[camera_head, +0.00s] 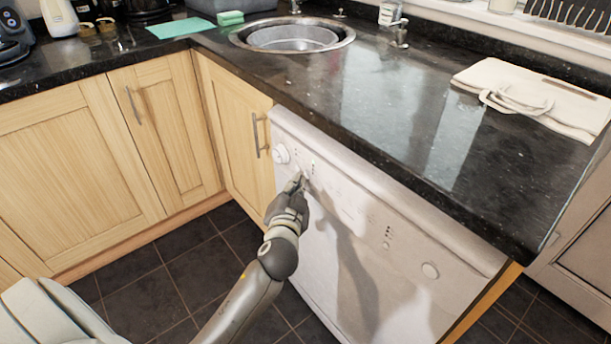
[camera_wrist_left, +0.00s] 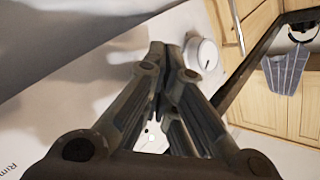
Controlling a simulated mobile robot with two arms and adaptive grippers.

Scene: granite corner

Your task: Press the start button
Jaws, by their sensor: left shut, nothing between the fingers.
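A white dishwasher (camera_head: 360,230) stands under the worktop with its control panel along the top of its front. A round white dial (camera_head: 281,154) is at the panel's left end; it also shows in the left wrist view (camera_wrist_left: 201,55). A round button (camera_head: 430,271) is near the right end, with small marks or lights between. Which one is the start button I cannot tell. My left gripper (camera_head: 299,178) is shut and empty, its fingertips at the panel just right of the dial. In the left wrist view the fingers (camera_wrist_left: 158,50) are together beside the dial; contact is unclear.
The black granite worktop (camera_head: 400,115) overhangs the panel. A folded cloth bag (camera_head: 530,95) lies on it at right, and a round sink (camera_head: 292,36) is at the back. Wooden cupboards (camera_head: 70,150) with bar handles stand to the left. The dark tiled floor (camera_head: 205,270) is clear.

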